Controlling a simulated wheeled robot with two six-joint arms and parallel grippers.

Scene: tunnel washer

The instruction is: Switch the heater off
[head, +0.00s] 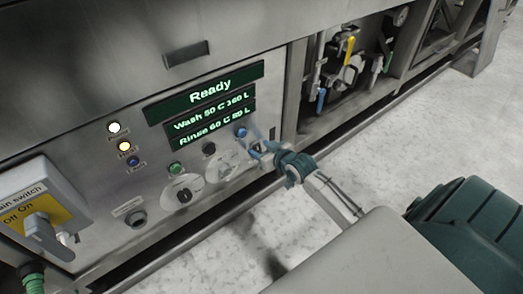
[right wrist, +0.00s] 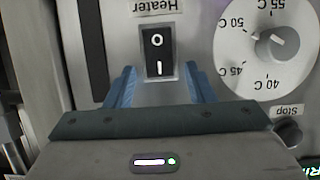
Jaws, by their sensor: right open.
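The heater switch (right wrist: 159,53) is a black rocker marked O and I, below an upside-down label reading Heater (right wrist: 157,7) in the right wrist view. Which side is pressed in I cannot tell. My right gripper (right wrist: 160,84) is open and empty, with one blue finger on each side of the lower, I-marked end of the rocker. I cannot tell whether the fingers touch the panel. In the head view the right gripper (head: 262,148) is at the right part of the control panel (head: 160,215) and mostly hides the switch. My left gripper is not in view.
A temperature dial (right wrist: 266,44) and a Stop label (right wrist: 289,110) are close beside the switch. The displays (head: 210,92) read Ready, Wash and Rinse. A main switch box (head: 40,205) is at far left. Valves and pipes (head: 345,65) fill a bay right of the panel.

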